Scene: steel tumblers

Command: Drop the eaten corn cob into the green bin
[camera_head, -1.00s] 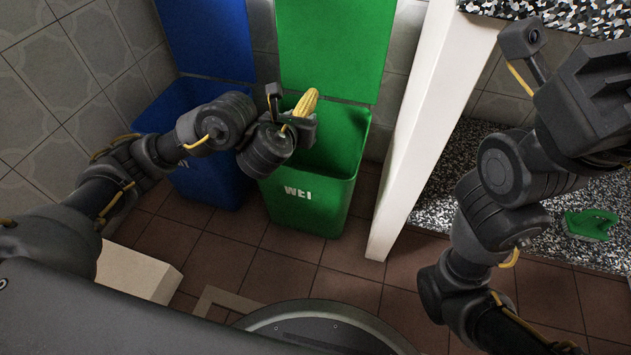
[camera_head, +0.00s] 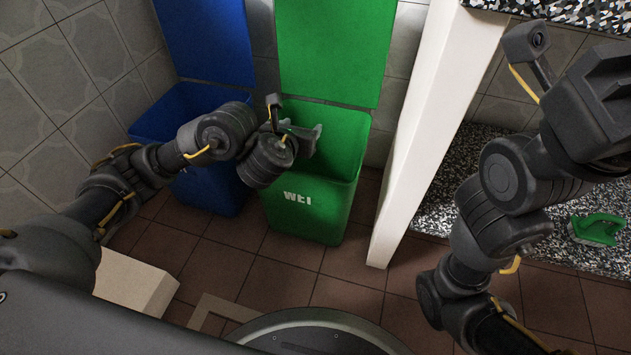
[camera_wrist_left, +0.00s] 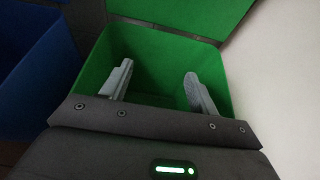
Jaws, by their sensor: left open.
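The green bin (camera_head: 309,203) stands on the floor with its lid raised, and it fills much of the left wrist view (camera_wrist_left: 160,58). My left gripper (camera_head: 306,137) is over the bin's opening. In the left wrist view its two fingers (camera_wrist_left: 158,90) are spread apart with nothing between them. The eaten corn cob is not visible in either current view; the lower inside of the bin is dark and partly hidden by my gripper. My right gripper (camera_head: 600,108) is raised at the right edge of the head view, and its fingers do not show clearly.
A blue bin (camera_head: 213,187) with a raised lid stands left of the green bin. A white panel (camera_head: 425,130) rises close on the right. Beyond it, a green brush-like object (camera_head: 596,230) lies on a speckled surface. A pale block (camera_head: 135,281) stands at lower left.

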